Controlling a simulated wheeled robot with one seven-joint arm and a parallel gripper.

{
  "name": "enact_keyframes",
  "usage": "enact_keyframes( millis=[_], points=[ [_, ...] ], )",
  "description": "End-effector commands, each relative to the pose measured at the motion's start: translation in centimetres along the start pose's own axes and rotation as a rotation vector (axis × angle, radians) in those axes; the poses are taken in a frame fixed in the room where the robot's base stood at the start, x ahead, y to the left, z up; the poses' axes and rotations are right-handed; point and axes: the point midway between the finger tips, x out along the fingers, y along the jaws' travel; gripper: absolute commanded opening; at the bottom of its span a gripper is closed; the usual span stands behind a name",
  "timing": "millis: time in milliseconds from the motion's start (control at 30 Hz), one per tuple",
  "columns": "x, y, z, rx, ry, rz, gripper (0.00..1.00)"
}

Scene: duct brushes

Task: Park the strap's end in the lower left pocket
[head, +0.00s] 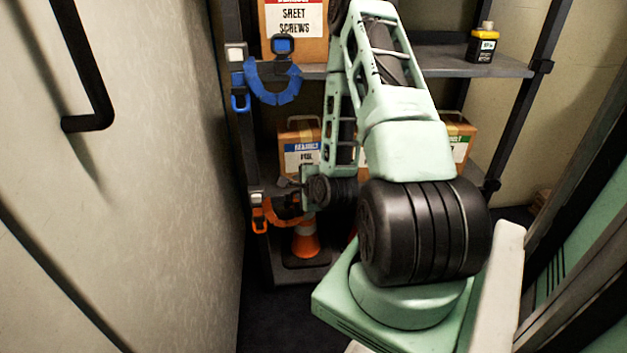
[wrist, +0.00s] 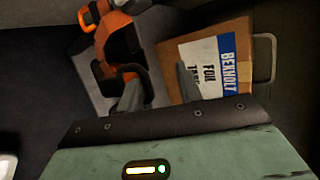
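An orange strap (head: 284,214) curves out from the lower left post of the shelf rack. It also shows in the wrist view (wrist: 117,32), where a dark end piece (wrist: 130,72) lies by my left finger. An orange loop-shaped holder (head: 258,222) sits on that post at the lower left; I cannot tell for sure that it is the pocket. My gripper (wrist: 158,88) has its two fingers apart, with no thing clearly held between them. In the head view my gripper is small and dark beside the strap, and its fingertips cannot be made out.
A blue strap (head: 275,88) and a blue holder (head: 240,100) are on the same post higher up. A cardboard box (wrist: 208,58) is right of my fingers. An orange cone (head: 305,241) stands on the bottom shelf. A pale wall or door (head: 150,180) closes off the left.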

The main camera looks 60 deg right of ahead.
Motion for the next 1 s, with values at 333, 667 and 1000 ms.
enact_keyframes(
  millis=[333,667,1000],
  points=[
    [-2.8,-0.9,0.3,0.001,-0.003,-0.007,0.34],
    [-6.4,-0.9,0.2,0.000,-0.003,-0.010,0.34],
    [-10.1,-0.7,0.2,0.000,-0.003,-0.012,0.34]
  ],
)
